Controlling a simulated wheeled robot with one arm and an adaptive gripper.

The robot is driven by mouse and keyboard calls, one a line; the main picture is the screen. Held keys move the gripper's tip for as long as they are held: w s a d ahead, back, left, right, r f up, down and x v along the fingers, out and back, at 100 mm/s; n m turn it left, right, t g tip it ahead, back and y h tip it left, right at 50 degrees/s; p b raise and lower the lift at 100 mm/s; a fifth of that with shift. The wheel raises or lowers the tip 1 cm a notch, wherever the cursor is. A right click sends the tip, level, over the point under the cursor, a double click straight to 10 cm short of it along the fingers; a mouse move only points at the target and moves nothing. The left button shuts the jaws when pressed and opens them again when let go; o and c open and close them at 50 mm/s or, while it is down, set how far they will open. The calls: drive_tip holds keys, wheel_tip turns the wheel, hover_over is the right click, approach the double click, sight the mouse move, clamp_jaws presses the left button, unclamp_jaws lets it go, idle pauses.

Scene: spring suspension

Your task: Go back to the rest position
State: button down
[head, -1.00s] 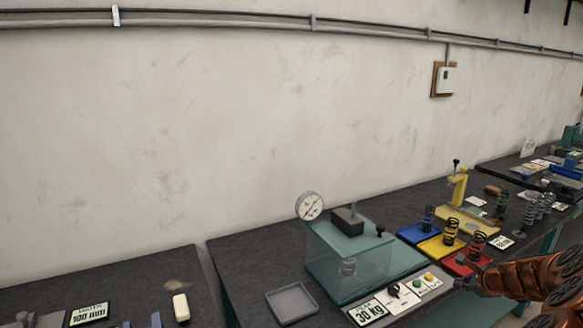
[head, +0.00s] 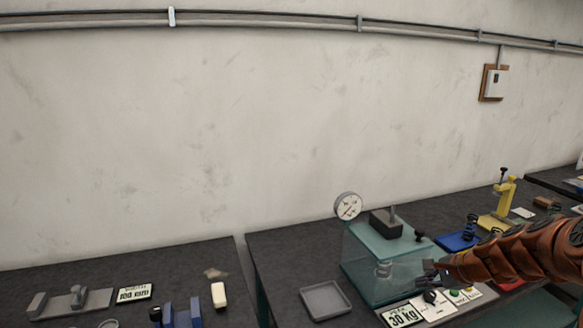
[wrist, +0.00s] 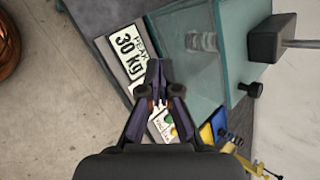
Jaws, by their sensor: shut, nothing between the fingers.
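My gripper (wrist: 153,80) is shut and empty in the wrist view, its fingertips together above the front edge of the bench. In the head view my gripper (head: 432,268) is small and dark, in front of the glass test box (head: 385,262). My copper-coloured arm comes in from the right edge and hides part of the bench.
A round dial gauge (head: 347,206) stands at the box's left corner and a dark block (head: 386,223) sits on its lid. A grey tray (head: 325,299) lies left of it. A blue tray (head: 457,241) and a yellow press (head: 506,195) stand to the right. Open floor (wrist: 60,130) shows beside the bench.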

drive_tip(key=s+a+r+n+g, duration=0.3)
drive_tip(key=s+a+n+g, duration=0.2)
drive_tip(key=s+a+n, duration=0.85)
drive_tip(key=s+a+n+g+h, duration=0.2)
drive_tip(key=s, duration=1)
drive_tip(key=s+a+f+n+g+h, duration=0.1)
drive_tip(key=s+a+n+g+h, duration=0.1)
drive_tip(key=s, duration=1.1)
drive_tip(key=shift+s+a, duration=0.3)
drive_tip(key=shift+a, duration=0.1)
